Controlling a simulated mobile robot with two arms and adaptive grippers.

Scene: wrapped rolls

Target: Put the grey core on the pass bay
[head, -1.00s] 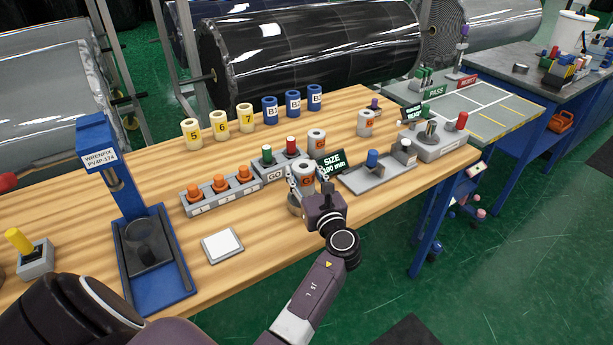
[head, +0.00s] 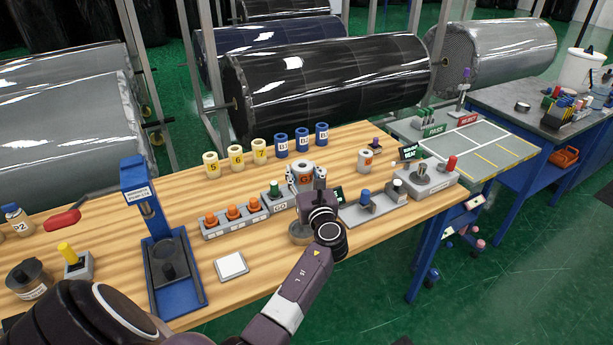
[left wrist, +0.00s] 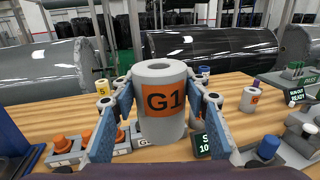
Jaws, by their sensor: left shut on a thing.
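The grey core (head: 303,173), with an orange G1 label, is upright between the fingers of my left gripper (head: 306,184). In the left wrist view the core (left wrist: 162,125) fills the space between both blue fingers. My right gripper is out of view.
Another grey core (head: 365,161) stands right of my gripper. A grey fixture with a blue knob (head: 364,196) and a grey station with a red knob (head: 428,178) lie toward the bay. A red REJECT sign (head: 467,119) stands beside PASS. Yellow and blue cores line the back.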

